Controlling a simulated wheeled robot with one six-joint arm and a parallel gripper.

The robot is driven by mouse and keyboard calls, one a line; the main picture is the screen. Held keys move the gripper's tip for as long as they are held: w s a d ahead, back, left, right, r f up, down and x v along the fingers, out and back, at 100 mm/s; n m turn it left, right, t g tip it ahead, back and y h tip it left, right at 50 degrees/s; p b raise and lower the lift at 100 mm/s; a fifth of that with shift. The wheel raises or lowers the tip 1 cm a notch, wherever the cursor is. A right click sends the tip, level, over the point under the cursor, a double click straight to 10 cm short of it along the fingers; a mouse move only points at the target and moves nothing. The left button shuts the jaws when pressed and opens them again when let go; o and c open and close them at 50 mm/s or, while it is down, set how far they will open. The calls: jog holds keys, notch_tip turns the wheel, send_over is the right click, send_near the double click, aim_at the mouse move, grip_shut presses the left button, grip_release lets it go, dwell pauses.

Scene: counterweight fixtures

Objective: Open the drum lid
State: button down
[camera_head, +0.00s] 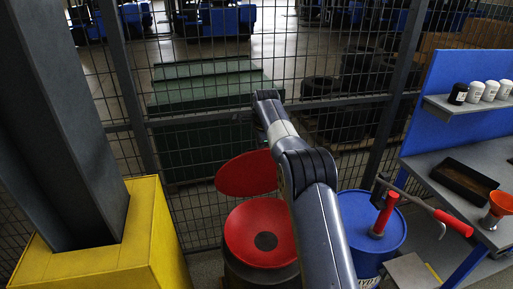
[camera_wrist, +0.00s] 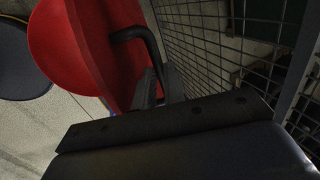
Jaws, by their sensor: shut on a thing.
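The drum (camera_head: 262,276) is dark with a red dished top (camera_head: 243,222) that has a dark round hole in the middle. Its red lid (camera_head: 247,172) stands raised and tilted behind the dish, toward the mesh fence. In the wrist view the lid (camera_wrist: 95,50) fills the upper left, with a dark bent handle (camera_wrist: 138,36) on its face. My gripper (camera_wrist: 158,86) is shut on the handle, though the exact contact is dark. In the head view my arm hides the gripper and part of the drum's right side.
A blue drum (camera_head: 361,217) with a red pump (camera_head: 385,213) and its crank stands close at the right. A workbench (camera_head: 455,165) with a tray (camera_head: 465,181) is farther right. Mesh fence (camera_head: 215,110) closes the back; a yellow block (camera_head: 130,235) stands left.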

jog(key=shift+w+a+r, duration=0.1)
jog(key=shift+w, duration=0.4)
jog(key=shift+w+a+r, duration=0.1)
jog(key=shift+w, duration=0.35)
jog(key=c, duration=1.5)
grip_release()
jog(key=v, duration=1)
jog(key=shift+s+r, duration=0.1)
jog(key=shift+r, duration=0.3)
